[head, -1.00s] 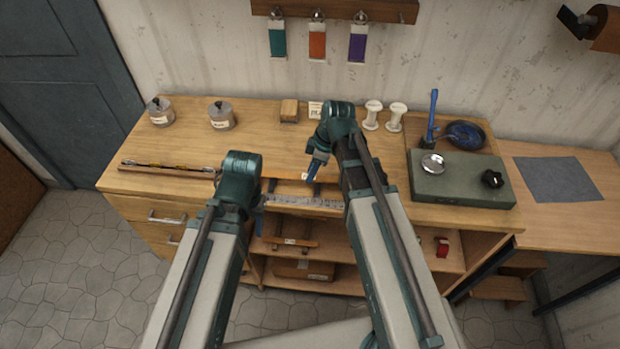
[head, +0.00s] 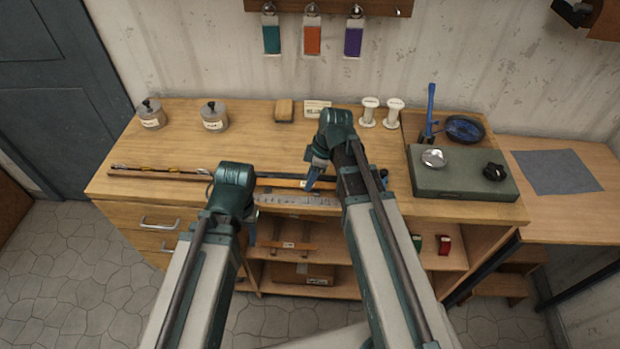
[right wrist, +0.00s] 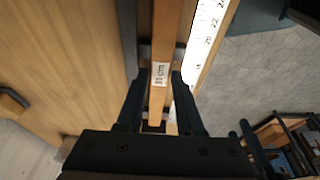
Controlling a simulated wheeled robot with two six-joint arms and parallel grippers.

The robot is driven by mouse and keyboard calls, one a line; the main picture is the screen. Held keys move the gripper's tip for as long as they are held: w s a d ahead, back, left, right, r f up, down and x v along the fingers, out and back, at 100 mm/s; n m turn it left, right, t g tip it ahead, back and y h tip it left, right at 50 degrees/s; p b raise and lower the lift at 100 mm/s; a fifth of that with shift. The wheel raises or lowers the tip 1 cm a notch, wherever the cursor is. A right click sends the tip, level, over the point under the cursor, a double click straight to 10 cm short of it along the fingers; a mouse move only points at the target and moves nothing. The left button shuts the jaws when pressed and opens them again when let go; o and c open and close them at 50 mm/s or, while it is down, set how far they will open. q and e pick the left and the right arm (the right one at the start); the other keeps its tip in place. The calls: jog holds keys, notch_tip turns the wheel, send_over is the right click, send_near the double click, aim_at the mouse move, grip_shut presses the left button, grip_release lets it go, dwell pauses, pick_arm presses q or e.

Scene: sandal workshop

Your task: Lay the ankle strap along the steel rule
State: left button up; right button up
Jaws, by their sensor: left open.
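The steel rule (head: 285,199) lies along the front edge of the bench, its numbers clear in the right wrist view (right wrist: 212,38). Behind it is a tan strip (head: 290,183) with a "33 cm" label (right wrist: 161,73); a dark strip lies alongside. I cannot tell for certain which is the ankle strap. My right gripper (head: 312,180) points down over the tan strip, its fingers (right wrist: 158,85) open on either side with gaps. My left gripper (head: 250,232) is open in front of the bench edge, mostly hidden behind its wrist, apart from the rule.
A long rack (head: 155,174) with thin straps lies at the bench's left front. Two lidded pots (head: 214,119), a wooden block (head: 284,111) and two white spools (head: 369,114) stand behind. A green stone slab (head: 455,176) is at right. Bare wood lies between pots and rack.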

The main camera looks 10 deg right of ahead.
aim_at(321, 185)
jog(key=o, duration=0.3)
jog(key=shift+r, duration=0.15)
jog(key=shift+r+p, duration=0.5)
jog(key=shift+p, duration=0.1)
jog(key=p+v, duration=1.2)
jog(key=s+a+m+g+h, duration=0.1)
jog(key=s+a+m+h, duration=0.3)
jog(key=s+a+m, duration=0.6)
jog(key=s+a, duration=0.1)
jog(key=s, duration=0.1)
jog(key=shift+s+a+f+m+b, duration=0.3)
jog(key=shift+s+a+f, duration=0.05)
jog(key=shift+s, duration=0.05)
